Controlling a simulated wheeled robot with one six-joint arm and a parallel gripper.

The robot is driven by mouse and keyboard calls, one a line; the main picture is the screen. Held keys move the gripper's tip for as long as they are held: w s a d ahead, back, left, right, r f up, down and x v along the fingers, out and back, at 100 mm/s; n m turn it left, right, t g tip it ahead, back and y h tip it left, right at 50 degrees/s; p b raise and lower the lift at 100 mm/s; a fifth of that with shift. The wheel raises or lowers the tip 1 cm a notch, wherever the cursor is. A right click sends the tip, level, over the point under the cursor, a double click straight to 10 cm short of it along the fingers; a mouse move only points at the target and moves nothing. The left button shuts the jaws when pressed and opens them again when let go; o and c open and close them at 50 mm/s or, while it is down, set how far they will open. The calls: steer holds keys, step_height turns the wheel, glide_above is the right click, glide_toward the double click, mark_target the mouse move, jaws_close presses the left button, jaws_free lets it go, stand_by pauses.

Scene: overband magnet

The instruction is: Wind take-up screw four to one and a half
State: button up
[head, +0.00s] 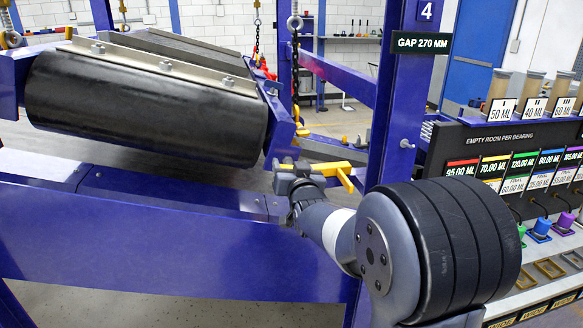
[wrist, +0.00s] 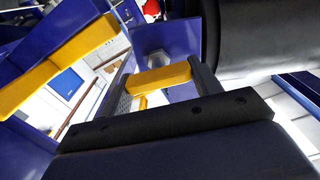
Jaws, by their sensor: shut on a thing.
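A yellow cross-armed handle (head: 341,171) of the take-up screw shows beside the blue post marked 4 (head: 424,10). My gripper (head: 303,167) is at this handle, at the end of the roller's side. In the wrist view my gripper (wrist: 162,78) is shut on one yellow arm of the handle (wrist: 160,79), which spans between the two dark fingers. Another yellow bar (wrist: 60,60) stands to the left there. The screw's thread and its scale are not readable. A sign (head: 421,43) reads GAP 270 MM.
A large black roller (head: 145,100) in a blue frame lies left of my gripper. A blue beam (head: 150,235) runs below it. Chains (head: 295,75) hang behind. A rack with coloured labels (head: 510,165) and small cups stands at the right.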

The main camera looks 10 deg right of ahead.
steer(key=shift+f+n+b, duration=0.25)
steer(key=shift+n+b, duration=0.15)
steer(key=shift+b, duration=0.8)
steer(key=shift+c, duration=0.3)
steer(key=shift+n+b, duration=0.5)
steer(key=shift+b, duration=0.25)
steer(key=shift+r, duration=0.2)
steer(key=o, duration=1)
steer(key=s+b, duration=0.3)
steer(key=s, duration=0.8)
steer(key=shift+w, duration=0.2)
